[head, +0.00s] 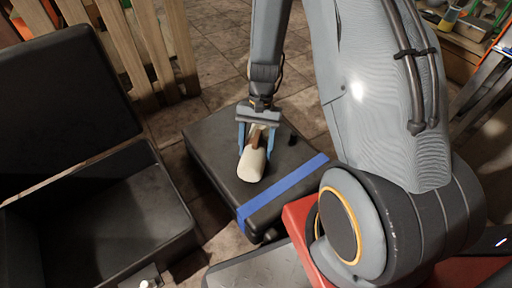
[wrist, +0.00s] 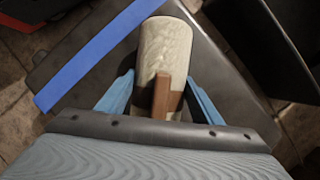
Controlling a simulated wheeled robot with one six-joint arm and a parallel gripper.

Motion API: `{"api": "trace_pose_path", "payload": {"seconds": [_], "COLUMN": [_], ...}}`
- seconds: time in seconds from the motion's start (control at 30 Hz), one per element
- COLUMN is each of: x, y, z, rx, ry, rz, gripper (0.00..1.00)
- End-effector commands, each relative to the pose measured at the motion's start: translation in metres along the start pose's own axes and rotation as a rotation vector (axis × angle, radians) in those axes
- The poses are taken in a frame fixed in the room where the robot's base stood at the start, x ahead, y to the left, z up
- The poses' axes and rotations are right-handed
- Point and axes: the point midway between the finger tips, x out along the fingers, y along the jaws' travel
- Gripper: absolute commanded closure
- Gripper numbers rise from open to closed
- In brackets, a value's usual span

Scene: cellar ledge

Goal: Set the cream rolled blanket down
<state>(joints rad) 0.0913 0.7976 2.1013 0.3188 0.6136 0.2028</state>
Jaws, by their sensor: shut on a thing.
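The cream rolled blanket (head: 252,164) is a pale roll with a brown strap or grip at its near end. It also shows in the wrist view (wrist: 166,45), pointing away from my gripper. My gripper (head: 257,143) has its blue fingers on either side of the roll and is shut on it; the fingers also show in the wrist view (wrist: 160,92). The roll is over the top of a closed dark grey case (head: 215,140). I cannot tell whether it touches the lid. The fingers and palm hide part of the roll's near end.
Blue tape (head: 285,190) crosses the closed case on its right side. An open black case (head: 130,215) stands at the left, its inside looking empty. A wooden slatted panel (head: 135,50) stands behind. Bare lid lies around the roll.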

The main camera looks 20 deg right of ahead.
Motion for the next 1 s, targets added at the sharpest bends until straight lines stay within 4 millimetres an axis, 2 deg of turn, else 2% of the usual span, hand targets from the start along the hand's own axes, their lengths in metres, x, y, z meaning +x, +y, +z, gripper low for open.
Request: {"api": "trace_pose_path", "payload": {"seconds": [0.3, 0.33, 0.43, 0.77, 0.87, 1.0], "x": [0.005, 0.005, 0.005, 0.003, -0.007, -0.029], "y": [0.0, 0.0, 0.0, 0.0, 0.0, 0.0], "z": [-0.002, -0.002, -0.002, -0.002, -0.002, -0.001], "rx": [0.0, 0.0, 0.0, 0.0, -0.001, 0.001], "ry": [0.0, 0.0, 0.0, 0.0, 0.002, 0.003], "rz": [0.0, 0.0, 0.0, 0.0, -0.001, -0.002], "gripper": [0.73, 0.35, 0.18, 0.18, 0.18, 0.18]}}
